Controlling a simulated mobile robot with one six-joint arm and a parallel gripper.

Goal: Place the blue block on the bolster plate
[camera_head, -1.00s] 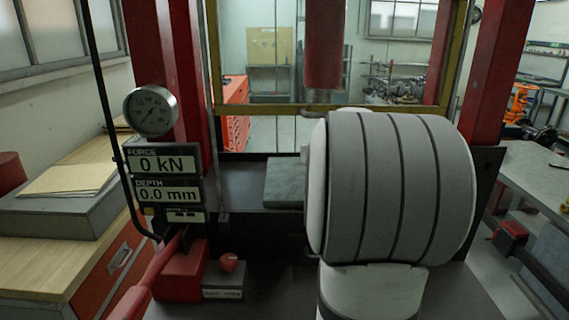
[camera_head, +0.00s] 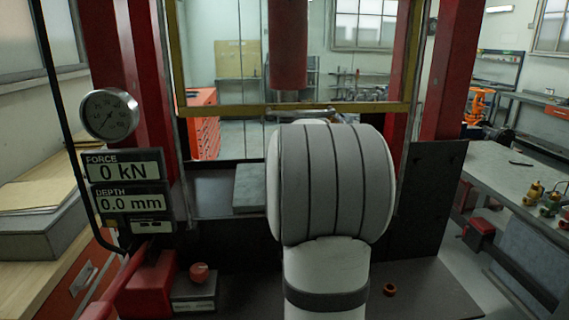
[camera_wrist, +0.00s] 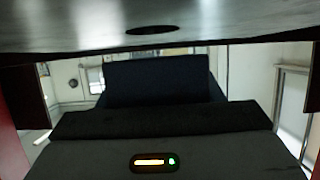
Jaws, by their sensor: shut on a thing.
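In the wrist view, a dark navy block (camera_wrist: 155,78) shows between the jaws of my gripper (camera_wrist: 158,100), which is shut on it. In the head view, my gripper and the block are hidden behind my pale arm. A grey slab (camera_head: 249,190) lies on the dark press bed (camera_head: 212,190), its right side behind my arm; I take it to be the bolster plate but cannot be sure. A metal surface with a dark hole (camera_wrist: 150,30) fills the top of the wrist view. I cannot tell whether the block touches anything.
The red ram (camera_head: 288,45) hangs above. A yellow-framed guard (camera_head: 300,108) crosses behind my arm. Gauge (camera_head: 110,115) and displays (camera_head: 125,180), reading 0 kN and 0.0 mm, stand left. A red knob (camera_head: 199,272) sits low left.

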